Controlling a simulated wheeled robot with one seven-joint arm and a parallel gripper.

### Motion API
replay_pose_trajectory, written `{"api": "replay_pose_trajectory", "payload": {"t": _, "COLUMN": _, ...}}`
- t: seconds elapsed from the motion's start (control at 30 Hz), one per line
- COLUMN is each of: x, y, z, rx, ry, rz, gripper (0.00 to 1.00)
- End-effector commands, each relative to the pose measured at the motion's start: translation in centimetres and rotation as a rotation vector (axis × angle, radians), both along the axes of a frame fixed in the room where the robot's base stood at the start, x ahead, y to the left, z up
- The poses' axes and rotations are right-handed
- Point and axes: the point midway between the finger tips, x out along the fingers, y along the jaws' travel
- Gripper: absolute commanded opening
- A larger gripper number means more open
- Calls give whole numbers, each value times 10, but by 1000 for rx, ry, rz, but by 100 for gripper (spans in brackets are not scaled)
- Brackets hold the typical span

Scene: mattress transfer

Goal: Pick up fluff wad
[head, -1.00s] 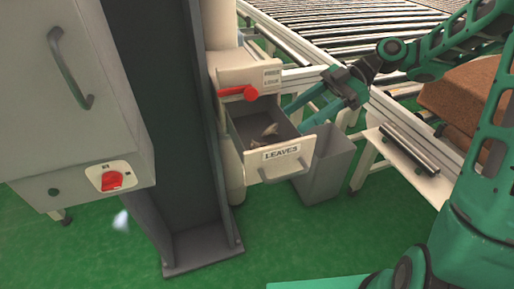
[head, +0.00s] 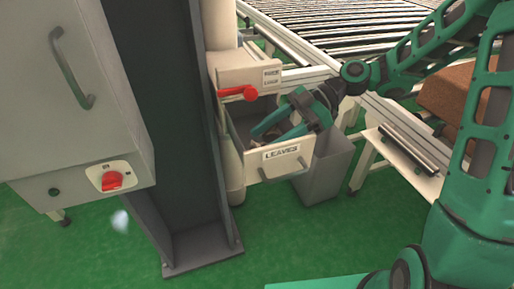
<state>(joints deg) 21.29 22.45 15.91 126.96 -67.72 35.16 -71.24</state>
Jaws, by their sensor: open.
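My gripper (head: 264,135) is open and reaches down into the open drawer (head: 307,160) labelled "LEAVES". Its two teal fingers are spread inside the drawer, near the floor of it. The small grey-brown wad seen in the drawer earlier is now hidden behind the fingers, so I cannot tell whether they touch it. A pale, blurry, bluish-white tuft (head: 121,221) shows low on the left, near the grey cabinet. I cannot tell for sure which of the two is the fluff wad.
A red handle (head: 238,92) sits just above the drawer. A grey bin (head: 328,175) stands behind the drawer front. A dark column (head: 160,120) and a grey cabinet (head: 75,110) stand left. A roller conveyor (head: 330,25) lies behind, brown blocks (head: 450,95) right.

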Motion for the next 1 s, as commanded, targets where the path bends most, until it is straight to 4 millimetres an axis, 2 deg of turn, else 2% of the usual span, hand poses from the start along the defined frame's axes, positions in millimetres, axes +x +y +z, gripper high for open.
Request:
{"api": "replay_pose_trajectory", "payload": {"t": 0.13, "x": -3, "y": 9, "z": -5, "rx": 0, "ry": 1, "rz": 0, "gripper": 52}}
{"api": "replay_pose_trajectory", "payload": {"t": 0.37, "x": -3, "y": 9, "z": -5, "rx": 0, "ry": 0, "rz": -1, "gripper": 52}}
{"api": "replay_pose_trajectory", "payload": {"t": 0.53, "x": -3, "y": 9, "z": -6, "rx": 0, "ry": 1, "rz": 0, "gripper": 11}}
{"api": "replay_pose_trajectory", "payload": {"t": 0.87, "x": -2, "y": 9, "z": -5, "rx": -1, "ry": 0, "rz": 0, "gripper": 9}}
{"api": "replay_pose_trajectory", "payload": {"t": 1.0, "x": -2, "y": 9, "z": 3, "rx": -1, "ry": -3, "rz": -1, "gripper": 9}}
